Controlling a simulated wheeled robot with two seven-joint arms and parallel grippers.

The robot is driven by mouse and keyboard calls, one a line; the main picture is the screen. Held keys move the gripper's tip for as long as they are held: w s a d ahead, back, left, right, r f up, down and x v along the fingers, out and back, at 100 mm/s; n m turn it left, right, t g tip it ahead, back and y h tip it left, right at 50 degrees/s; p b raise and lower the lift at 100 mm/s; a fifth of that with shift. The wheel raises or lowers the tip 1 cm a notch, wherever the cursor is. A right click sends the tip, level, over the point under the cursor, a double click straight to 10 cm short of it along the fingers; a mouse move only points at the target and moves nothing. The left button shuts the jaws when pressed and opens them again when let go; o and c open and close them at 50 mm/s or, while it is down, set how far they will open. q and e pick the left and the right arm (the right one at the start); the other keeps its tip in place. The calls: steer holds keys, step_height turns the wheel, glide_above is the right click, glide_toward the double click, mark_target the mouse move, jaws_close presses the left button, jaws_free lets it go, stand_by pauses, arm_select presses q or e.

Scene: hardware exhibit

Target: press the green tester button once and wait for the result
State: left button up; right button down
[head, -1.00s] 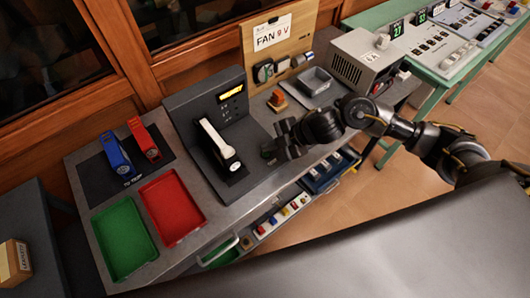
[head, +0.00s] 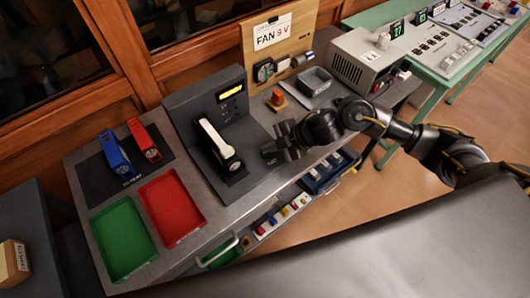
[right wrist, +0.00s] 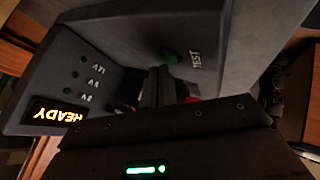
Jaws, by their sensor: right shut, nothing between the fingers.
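The dark tester (head: 208,103) stands on the workbench, with a lit yellow display (head: 229,91). In the right wrist view the display reads READY (right wrist: 56,115). The round green button (right wrist: 168,56) sits on the tester's base beside the word TEST. A white-handled device (head: 215,138) lies in the tester's cradle. My right gripper (head: 270,154) is shut and empty, right of the cradle; its fingertips (right wrist: 158,72) appear close to the button. I cannot tell whether they touch it. The button is not distinguishable in the head view. My left gripper is not in view.
Red (head: 172,207) and green (head: 124,239) trays lie front left, below a blue (head: 116,154) and a red (head: 144,140) device on a dark mat. An orange block (head: 277,98), grey tray (head: 315,81) and beige box (head: 366,58) stand to the right.

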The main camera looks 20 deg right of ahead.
steer(key=shift+f, duration=0.3)
steer(key=shift+r, duration=0.15)
stand_by(0.4)
steer(key=shift+r+p, duration=0.7)
steer(key=shift+p, duration=0.1)
steer(key=shift+r, duration=0.1)
step_height(320, 180, up, 5)
steer(key=p, duration=0.5)
stand_by(0.5)
